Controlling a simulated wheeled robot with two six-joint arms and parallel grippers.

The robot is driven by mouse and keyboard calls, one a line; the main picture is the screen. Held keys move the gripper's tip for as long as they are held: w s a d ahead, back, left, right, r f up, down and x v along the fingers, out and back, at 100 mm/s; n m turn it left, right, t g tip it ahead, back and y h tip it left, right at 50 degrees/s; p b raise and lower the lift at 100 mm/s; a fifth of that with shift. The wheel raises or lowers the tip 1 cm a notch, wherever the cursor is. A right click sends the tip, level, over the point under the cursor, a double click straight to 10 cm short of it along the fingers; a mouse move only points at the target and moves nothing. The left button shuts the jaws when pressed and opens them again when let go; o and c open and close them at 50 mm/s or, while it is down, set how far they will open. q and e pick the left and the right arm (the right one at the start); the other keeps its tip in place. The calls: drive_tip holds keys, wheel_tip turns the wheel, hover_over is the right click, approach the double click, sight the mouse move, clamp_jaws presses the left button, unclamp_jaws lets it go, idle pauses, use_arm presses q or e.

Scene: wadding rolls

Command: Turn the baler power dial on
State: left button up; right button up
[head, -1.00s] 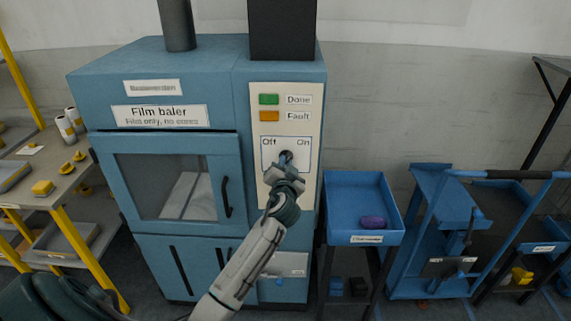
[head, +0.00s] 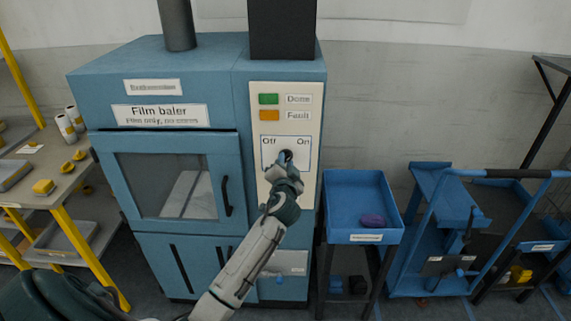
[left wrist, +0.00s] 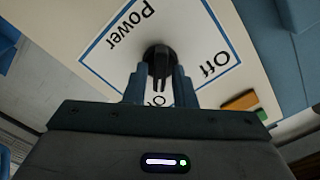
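The film baler's power dial (head: 286,155) is a black knob on the cream control panel, with "Off" at its upper left and "On" at its upper right. My left gripper (head: 285,163) is at the dial, its blue fingers on either side of it. In the left wrist view the dial (left wrist: 158,60) sits between the two fingertips (left wrist: 159,75). Its raised bar runs down the picture, towards the partly hidden "On" label. The "Off" label is clear of it at the right. The exact finger contact is hard to see. My right gripper is not in view.
Green "Done" (head: 269,99) and orange "Fault" (head: 270,115) blocks are above the dial. The baler door (head: 170,140) with its black handle is shut, at left. A blue tray (head: 343,191) holding a purple roll (head: 373,221) stands at right, beside a blue cart (head: 425,255).

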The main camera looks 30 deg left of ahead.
use_arm(q)
drive_tip(key=shift+o, duration=0.7)
drive_tip(key=shift+s+d+f, duration=0.1)
drive_tip(key=shift+s+d, duration=0.1)
drive_tip(key=shift+s, duration=0.05)
drive_tip(key=b+v, duration=0.3)
drive_tip(key=v, duration=0.7)
drive_tip(key=shift+s, duration=0.1)
